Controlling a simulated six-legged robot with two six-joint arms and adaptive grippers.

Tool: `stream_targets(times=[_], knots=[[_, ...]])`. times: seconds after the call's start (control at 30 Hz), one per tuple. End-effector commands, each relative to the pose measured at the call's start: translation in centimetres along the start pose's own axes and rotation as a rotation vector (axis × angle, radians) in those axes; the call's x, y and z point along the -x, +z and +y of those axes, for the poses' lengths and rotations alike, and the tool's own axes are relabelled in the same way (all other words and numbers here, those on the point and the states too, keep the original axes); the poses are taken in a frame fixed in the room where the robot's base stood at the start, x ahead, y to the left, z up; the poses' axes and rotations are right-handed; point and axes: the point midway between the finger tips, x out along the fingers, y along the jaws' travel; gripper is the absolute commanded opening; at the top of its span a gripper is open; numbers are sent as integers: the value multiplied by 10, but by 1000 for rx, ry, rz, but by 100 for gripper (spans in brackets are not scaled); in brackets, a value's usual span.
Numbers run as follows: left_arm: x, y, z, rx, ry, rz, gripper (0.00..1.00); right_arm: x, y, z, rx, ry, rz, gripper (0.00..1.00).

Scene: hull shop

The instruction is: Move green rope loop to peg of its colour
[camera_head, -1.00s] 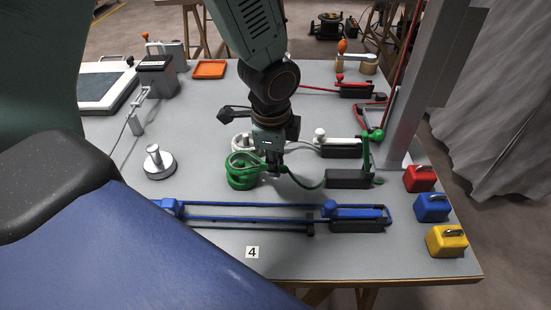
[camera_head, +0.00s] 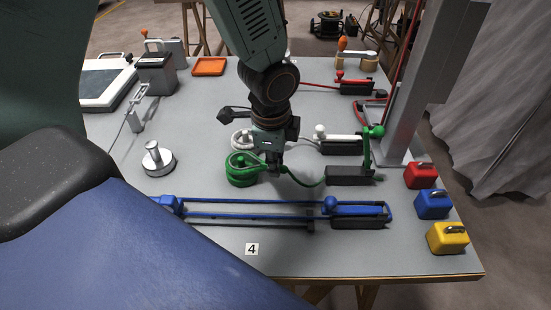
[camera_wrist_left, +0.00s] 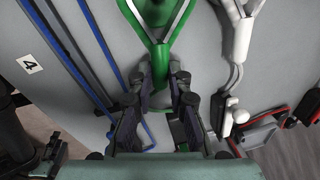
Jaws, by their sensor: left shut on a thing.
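The green rope loop (camera_head: 243,158) is at the green peg (camera_head: 240,180) left of the table's middle. In the left wrist view the loop's two sides (camera_wrist_left: 182,18) spread apart on either side of the green peg top (camera_wrist_left: 154,8). I cannot tell how far down the loop sits. My left gripper (camera_head: 273,170) is at the loop's right end, shut on its neck, which shows between the fingers in the wrist view (camera_wrist_left: 160,68). A green line runs right to a dark base with a green-knobbed arm (camera_head: 374,132). My right gripper is not in view.
A white loop and peg (camera_head: 241,139) stand just behind. A long blue rope (camera_head: 260,202) lies in front. Red, blue and yellow weights (camera_head: 446,238) line the right edge near a grey post (camera_head: 423,90).

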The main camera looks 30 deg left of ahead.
Motion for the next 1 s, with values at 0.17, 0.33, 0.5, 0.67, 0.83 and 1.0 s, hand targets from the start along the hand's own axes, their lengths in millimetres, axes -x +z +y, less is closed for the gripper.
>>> stream_targets(times=[0.17, 0.33, 0.5, 0.67, 0.83, 1.0], knots=[[-1, 0, 0, 0, 0, 0, 0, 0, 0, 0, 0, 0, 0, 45], [0, 0, 0, 0, 0, 0, 0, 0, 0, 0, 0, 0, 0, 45], [-1, 0, 0, 0, 0, 0, 0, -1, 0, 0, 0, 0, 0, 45], [-4, 0, 1, 0, 0, 0, 0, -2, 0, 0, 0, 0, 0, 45], [-6, 0, 1, -1, 0, 0, 0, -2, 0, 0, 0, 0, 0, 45], [-6, 0, 1, -1, 0, 0, 0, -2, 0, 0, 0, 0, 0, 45]])
